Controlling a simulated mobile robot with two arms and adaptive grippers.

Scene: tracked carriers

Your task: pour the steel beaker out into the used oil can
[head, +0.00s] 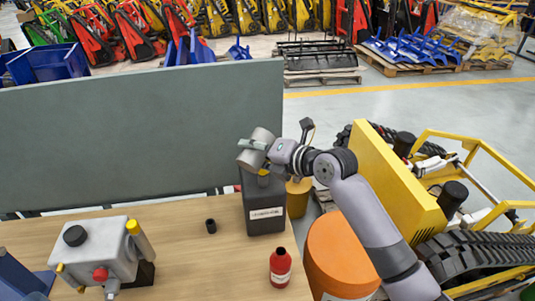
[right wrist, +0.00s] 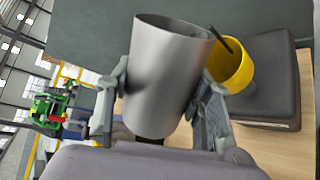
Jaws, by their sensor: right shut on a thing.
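The steel beaker (head: 262,136) is a plain grey metal cylinder, held tilted above the can. It fills the middle of the right wrist view (right wrist: 168,80), with its rim at the top. My right gripper (head: 254,145) is shut on its sides. The used oil can (head: 264,213) is a dark box with a white label, standing at the right end of the table. A yellow funnel (right wrist: 232,65) sits on the can, close beside the beaker. No stream shows, and the beaker's inside is hidden. My left gripper is not in view.
A black cap (head: 211,226) and a red bottle (head: 280,268) stand on the wooden table (head: 190,265). A grey metal unit (head: 100,252) stands at left. A grey panel (head: 140,135) rises behind. An orange drum (head: 340,250) and a yellow tracked carrier (head: 400,180) are at right.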

